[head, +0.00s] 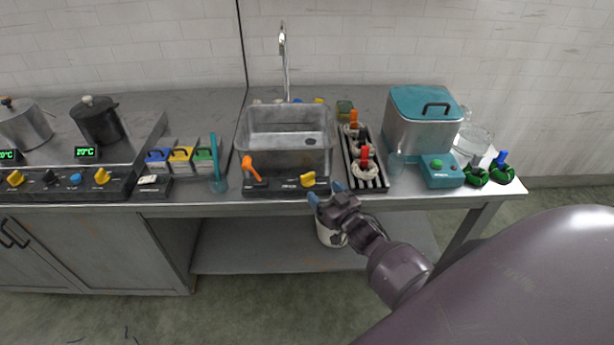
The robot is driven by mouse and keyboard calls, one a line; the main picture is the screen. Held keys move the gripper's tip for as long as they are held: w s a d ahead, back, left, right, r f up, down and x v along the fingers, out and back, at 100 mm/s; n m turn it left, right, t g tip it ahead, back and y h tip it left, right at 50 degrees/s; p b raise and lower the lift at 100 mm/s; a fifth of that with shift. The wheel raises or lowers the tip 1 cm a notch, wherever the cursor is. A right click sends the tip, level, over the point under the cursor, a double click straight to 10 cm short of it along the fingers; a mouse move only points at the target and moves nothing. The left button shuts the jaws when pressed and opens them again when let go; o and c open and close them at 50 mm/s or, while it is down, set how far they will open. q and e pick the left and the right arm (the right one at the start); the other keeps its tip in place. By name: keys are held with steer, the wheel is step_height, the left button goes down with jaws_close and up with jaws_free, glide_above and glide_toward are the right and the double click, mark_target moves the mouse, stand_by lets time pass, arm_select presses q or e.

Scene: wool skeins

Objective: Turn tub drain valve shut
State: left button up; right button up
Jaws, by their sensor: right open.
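A grey metal tub (287,113) with a dark round spot in its floor sits in the counter below a tall tap (284,60). On the dark panel (282,184) at its front are an orange lever (252,167), tilted up to the left, and a yellow knob (308,180). I cannot tell from the picture which is the drain valve. My right gripper (326,194) is open and empty, its blue fingertips just right of the yellow knob near the counter's front edge, apart from it as far as I can see. My left gripper is out of view.
A striped rack (378,183) with white skeins and orange and red tops is right of the tub. A teal-lidded machine (424,103) stands beyond it. A teal-handled tool (214,160) stands left. A white bucket (327,237) is under the counter, partly hidden by my arm.

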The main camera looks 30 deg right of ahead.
mark_target(309, 176)
steer(key=w, duration=0.8)
steer(key=c, duration=0.9)
